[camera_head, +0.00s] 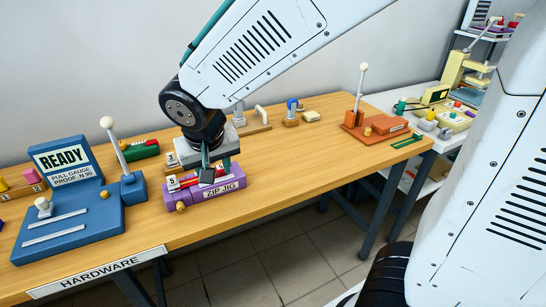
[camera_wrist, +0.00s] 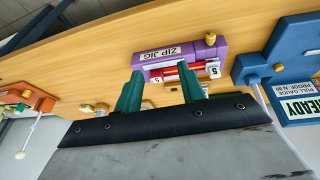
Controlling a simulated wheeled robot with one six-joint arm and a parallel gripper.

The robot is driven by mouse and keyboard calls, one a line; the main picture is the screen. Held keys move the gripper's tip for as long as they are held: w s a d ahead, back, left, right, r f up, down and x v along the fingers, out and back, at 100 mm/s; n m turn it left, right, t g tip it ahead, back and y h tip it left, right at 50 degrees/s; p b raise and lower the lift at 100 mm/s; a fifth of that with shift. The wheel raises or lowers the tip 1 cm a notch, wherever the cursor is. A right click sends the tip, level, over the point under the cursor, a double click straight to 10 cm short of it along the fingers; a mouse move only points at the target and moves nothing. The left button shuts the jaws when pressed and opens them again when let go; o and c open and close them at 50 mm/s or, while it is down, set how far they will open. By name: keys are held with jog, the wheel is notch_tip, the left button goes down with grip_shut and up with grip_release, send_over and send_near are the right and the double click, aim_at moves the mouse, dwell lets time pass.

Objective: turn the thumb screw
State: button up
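The purple zip jig (camera_head: 222,193) lies near the front edge of the wooden bench, with a red strip between small white blocks marked 5. A small brass knob (camera_head: 181,207), which looks like a thumb screw, is at the left of its front face. In the wrist view the jig (camera_wrist: 183,49) is just beyond my fingertips, and the brass knob (camera_wrist: 211,39) is at its upper right. My gripper (camera_head: 215,172) is above the jig; in the wrist view its two green fingers (camera_wrist: 160,76) stand apart with nothing clearly held. Whether they touch the jig cannot be told.
A blue pull gauge (camera_head: 68,232) with a READY sign, white-knobbed lever and another brass knob (camera_head: 104,195) stands left of the jig. An orange lever fixture (camera_head: 375,133) is at the right end. The bench (camera_head: 300,165) between jig and orange fixture is mostly clear.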

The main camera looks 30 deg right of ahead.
jog(key=s+d+r+g, duration=0.1)
jog(key=s+d+r, duration=0.3)
jog(key=s+d, duration=0.4)
jog(key=shift+s+d+r, duration=0.25)
jog(key=shift+d+r, duration=0.15)
jog(key=shift+d, duration=0.45)
